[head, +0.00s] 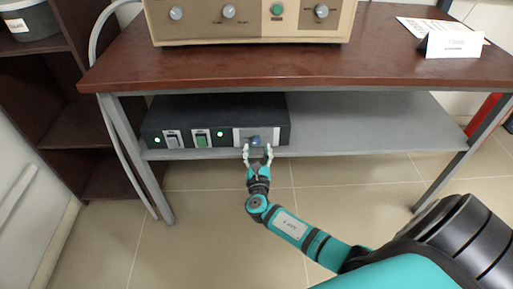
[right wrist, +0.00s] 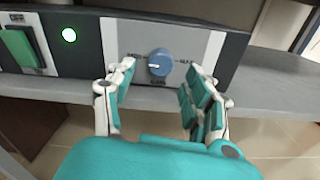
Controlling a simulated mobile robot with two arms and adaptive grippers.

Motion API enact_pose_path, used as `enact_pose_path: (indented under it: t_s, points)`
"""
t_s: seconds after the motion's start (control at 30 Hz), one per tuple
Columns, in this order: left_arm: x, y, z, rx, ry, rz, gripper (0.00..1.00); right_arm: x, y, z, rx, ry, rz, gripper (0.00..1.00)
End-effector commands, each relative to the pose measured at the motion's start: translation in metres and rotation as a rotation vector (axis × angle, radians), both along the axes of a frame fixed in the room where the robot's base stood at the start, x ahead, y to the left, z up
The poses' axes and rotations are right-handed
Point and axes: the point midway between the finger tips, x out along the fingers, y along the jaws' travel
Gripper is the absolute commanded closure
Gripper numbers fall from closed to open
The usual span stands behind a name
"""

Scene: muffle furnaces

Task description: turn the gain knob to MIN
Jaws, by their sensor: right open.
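The gain knob (right wrist: 160,62) is a round blue knob on a light plate at the right end of a dark box's front. A white pointer mark on it points left in the right wrist view, toward the label on the left; the small lettering is blurred. In the head view the knob (head: 255,141) shows just beyond my right gripper (head: 258,150). In the right wrist view my right gripper (right wrist: 158,88) is open, with one finger on each side, below and in front of the knob. Its fingers appear apart from the knob. My left gripper is not in view.
The dark box (head: 215,110) stands on a grey shelf (head: 370,120) under a brown tabletop (head: 390,55). It has two switches and two lit green lamps (head: 221,134). A beige instrument (head: 250,20) stands above. The shelf right of the box is clear.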

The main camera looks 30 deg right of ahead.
Motion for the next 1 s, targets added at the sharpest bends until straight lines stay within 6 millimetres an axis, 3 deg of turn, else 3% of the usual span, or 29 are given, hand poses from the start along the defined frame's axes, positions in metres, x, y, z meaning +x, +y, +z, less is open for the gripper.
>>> enact_pose_path:
  t_s: [0.2,0.43,0.6,1.0]
  points:
    - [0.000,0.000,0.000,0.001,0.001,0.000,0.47,-0.043,0.027,-0.002,0.003,0.004,0.002,0.47]
    - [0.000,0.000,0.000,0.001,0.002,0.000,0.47,-0.074,0.046,-0.001,0.001,0.003,0.001,0.47]
    - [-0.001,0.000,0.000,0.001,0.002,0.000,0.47,-0.083,0.052,-0.001,0.000,0.002,0.000,0.47]
    - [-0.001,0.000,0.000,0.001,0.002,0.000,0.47,-0.084,0.052,-0.001,0.000,0.002,0.000,0.47]
